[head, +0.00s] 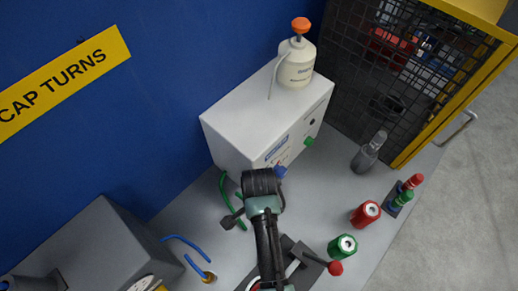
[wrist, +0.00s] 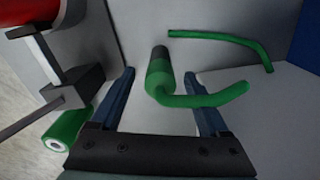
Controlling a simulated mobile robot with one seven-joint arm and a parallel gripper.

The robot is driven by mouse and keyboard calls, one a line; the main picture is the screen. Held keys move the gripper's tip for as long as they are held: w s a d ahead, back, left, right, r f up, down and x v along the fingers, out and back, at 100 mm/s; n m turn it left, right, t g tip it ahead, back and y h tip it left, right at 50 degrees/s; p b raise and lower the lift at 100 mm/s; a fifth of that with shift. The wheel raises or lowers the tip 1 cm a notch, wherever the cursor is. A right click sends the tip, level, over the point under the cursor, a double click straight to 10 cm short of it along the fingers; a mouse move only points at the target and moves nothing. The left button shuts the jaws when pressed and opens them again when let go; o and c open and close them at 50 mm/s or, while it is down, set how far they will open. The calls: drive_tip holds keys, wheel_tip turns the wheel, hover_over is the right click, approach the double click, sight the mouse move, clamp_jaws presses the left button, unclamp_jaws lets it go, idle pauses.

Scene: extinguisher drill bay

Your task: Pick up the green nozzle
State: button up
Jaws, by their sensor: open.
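The green nozzle (wrist: 159,75), a short green cylinder with a dark end and a curved green tail, shows in the wrist view between my fingers, apart from both. The tail bends right across the tip of the right finger in the picture. My gripper (wrist: 164,76) is open, with two blue fingers, and nothing is held. In the head view my gripper (head: 268,180) is just in front of the white box (head: 262,112). There the nozzle is not clearly seen; my gripper and arm seem to hide it.
A green tube (head: 226,188) curves beside the white box. A red can (head: 365,214), a green can (head: 342,246), a grey bottle (head: 368,152) and a small rack (head: 398,203) stand to the right. A red-knobbed lever (head: 334,268) is near my arm. A mesh cage (head: 400,75) bounds the back right.

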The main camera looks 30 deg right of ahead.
drive_tip(key=shift+f, duration=0.4)
clamp_jaws()
drive_tip(key=shift+r, duration=0.1)
